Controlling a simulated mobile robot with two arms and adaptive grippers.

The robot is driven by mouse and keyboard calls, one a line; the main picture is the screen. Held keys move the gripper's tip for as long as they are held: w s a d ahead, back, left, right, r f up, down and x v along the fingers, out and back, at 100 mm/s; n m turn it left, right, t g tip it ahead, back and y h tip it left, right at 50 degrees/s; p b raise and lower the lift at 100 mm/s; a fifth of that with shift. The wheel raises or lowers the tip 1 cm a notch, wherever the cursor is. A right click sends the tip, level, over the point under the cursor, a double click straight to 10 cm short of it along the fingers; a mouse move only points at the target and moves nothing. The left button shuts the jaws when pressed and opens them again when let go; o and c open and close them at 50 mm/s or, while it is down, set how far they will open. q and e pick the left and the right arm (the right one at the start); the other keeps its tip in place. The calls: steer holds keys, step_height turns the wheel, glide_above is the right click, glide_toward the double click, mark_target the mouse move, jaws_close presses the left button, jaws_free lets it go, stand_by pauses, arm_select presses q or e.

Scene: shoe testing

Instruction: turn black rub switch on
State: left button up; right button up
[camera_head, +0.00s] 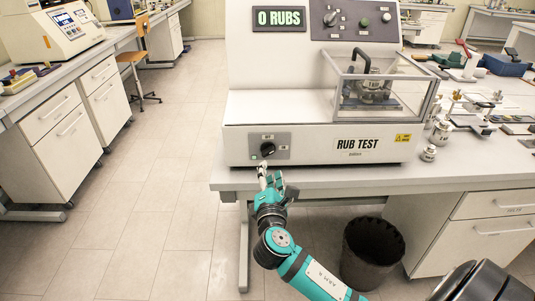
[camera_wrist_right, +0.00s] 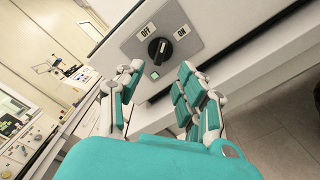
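The black rub switch (camera_head: 267,149) is a round knob on a grey plate at the lower left of the rub test machine's front. In the right wrist view the switch (camera_wrist_right: 158,49) has OFF at its upper left and ON at its upper right; I cannot tell for sure which its mark points to. A small green square sits below the knob. My right gripper (camera_head: 264,167) is just below and in front of the switch. In the wrist view its fingers (camera_wrist_right: 157,78) are spread apart, with nothing between them, and the switch lies beyond the tips.
The rub test machine (camera_head: 300,112) stands on a white table (camera_head: 450,174), its display reading 0 RUBS. A clear-sided box (camera_head: 400,80) covers its rubbing head. Small metal weights (camera_head: 429,153) lie to the right. A black bin (camera_head: 372,252) is on the floor.

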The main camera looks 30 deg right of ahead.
mark_target(268, 154)
steer(key=x, duration=0.8)
steer(key=shift+w+p, duration=0.1)
steer(key=shift+p, duration=0.3)
steer(key=shift+c, duration=0.2)
jaws_close()
